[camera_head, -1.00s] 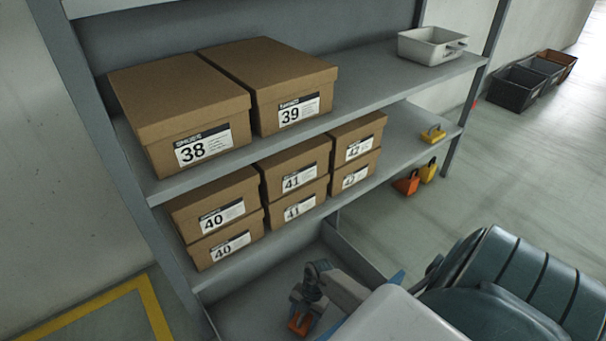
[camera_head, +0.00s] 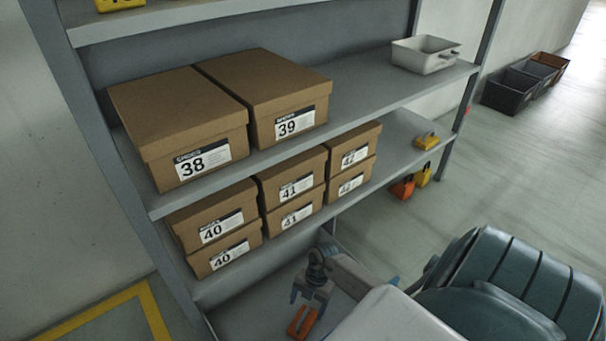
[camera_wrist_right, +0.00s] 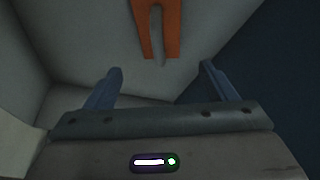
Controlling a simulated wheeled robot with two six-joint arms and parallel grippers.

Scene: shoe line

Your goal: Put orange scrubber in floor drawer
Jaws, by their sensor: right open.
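The orange scrubber (camera_head: 302,322) lies on the grey floor of the low drawer (camera_head: 240,318) under the shelves. It also shows in the right wrist view (camera_wrist_right: 157,25), where its two-pronged end points toward my gripper. My right gripper (camera_head: 310,297) is just above and behind the scrubber in the head view. My left gripper is not in view.
A white bin (camera_head: 425,55) stands at the upper shelf's right end. Dark crates (camera_head: 510,90) stand on the floor beyond.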

